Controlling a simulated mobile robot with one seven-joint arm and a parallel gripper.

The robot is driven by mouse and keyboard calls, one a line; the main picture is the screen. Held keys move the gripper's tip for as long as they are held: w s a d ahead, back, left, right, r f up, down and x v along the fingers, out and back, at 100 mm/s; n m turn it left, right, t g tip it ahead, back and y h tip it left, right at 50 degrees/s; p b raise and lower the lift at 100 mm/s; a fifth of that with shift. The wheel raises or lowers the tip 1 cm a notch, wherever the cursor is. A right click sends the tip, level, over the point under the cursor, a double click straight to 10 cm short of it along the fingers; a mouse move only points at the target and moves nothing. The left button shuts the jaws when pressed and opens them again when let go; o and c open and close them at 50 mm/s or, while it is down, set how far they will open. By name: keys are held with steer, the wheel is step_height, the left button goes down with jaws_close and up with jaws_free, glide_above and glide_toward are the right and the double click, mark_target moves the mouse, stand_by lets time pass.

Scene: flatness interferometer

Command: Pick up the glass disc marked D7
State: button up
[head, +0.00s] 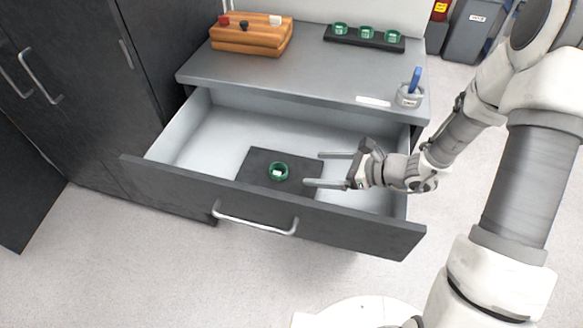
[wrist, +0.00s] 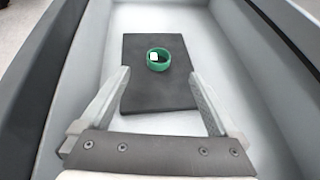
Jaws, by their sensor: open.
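A small green ring-shaped piece (head: 278,171) with a white label lies on a dark mat (head: 255,160) inside the open drawer. I cannot read its label or tell whether it is the disc marked D7. It also shows in the wrist view (wrist: 158,59), beyond my fingertips and roughly between their lines. My gripper (head: 320,169) is open and empty, to the right of the green piece and apart from it, with its fingers pointing left. Several similar green pieces (head: 366,33) sit in a black rack (head: 364,40) on top of the cabinet; their markings are too small to read.
The drawer's front panel (head: 330,228) with its handle and its side walls surround the mat. On the cabinet top (head: 290,70) stand a wooden block (head: 252,38) with knobs and a grey cup (head: 409,97) holding a blue item. The drawer floor around the mat is clear.

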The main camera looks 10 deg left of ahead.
steer(key=shift+w+f+m, duration=0.2)
steer(key=shift+f+m, duration=0.1)
steer(key=shift+f, duration=0.15)
steer(key=b, duration=0.1)
glide_toward(280, 170)
steer(key=x, duration=0.4)
steer(key=shift+w+r, duration=0.25)
steer(key=shift+w, duration=0.05)
steer(key=x, duration=0.1)
steer(key=b+x, duration=0.1)
steer(key=x, duration=0.2)
steer(key=shift+s+f, duration=0.3)
steer(key=shift+f, duration=0.05)
steer(key=shift+w+a+f, duration=0.15)
steer(key=shift+a, duration=0.3)
steer(key=c, duration=1.5)
steer(key=shift+o, duration=0.2)
